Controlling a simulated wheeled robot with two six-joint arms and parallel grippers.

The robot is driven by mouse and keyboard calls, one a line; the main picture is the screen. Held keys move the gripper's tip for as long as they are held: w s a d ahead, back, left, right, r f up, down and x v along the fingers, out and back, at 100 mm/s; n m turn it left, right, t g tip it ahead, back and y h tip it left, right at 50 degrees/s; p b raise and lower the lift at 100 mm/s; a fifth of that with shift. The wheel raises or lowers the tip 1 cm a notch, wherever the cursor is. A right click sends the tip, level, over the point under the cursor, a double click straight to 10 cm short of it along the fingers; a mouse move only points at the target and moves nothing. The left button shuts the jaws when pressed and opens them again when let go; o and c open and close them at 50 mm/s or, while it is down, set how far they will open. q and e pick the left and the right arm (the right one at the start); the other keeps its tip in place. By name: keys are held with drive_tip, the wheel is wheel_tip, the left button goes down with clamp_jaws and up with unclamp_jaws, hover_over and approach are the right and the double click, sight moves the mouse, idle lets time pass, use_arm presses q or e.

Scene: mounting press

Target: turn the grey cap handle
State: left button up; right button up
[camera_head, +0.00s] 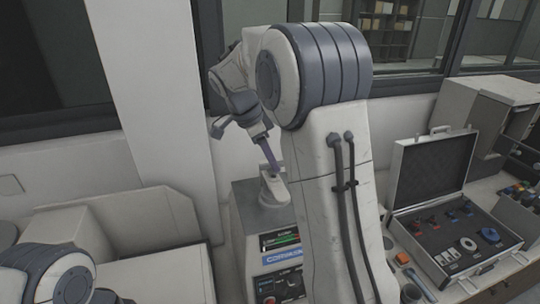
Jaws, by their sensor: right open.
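The mounting press (243,222) is a grey box-shaped machine with a labelled front panel, partly hidden behind my right arm. On its top sits a pale grey cap piece (273,190), whose right side is close to my arm's edge; I cannot clearly make out the handle's shape. My right gripper (269,162) is open and points down at the cap from above and behind. Its fingers end at or just above the cap; I cannot tell if they touch it. My left gripper is out of view; only part of that arm shows at bottom left.
An open silver case (445,255) with dark foam and several small parts lies on the bench to the right. A beige cabinet (478,105) stands behind it. A pale box-like unit (150,220) stands left of the press. The wall and windows are behind.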

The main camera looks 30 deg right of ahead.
clamp_jaws()
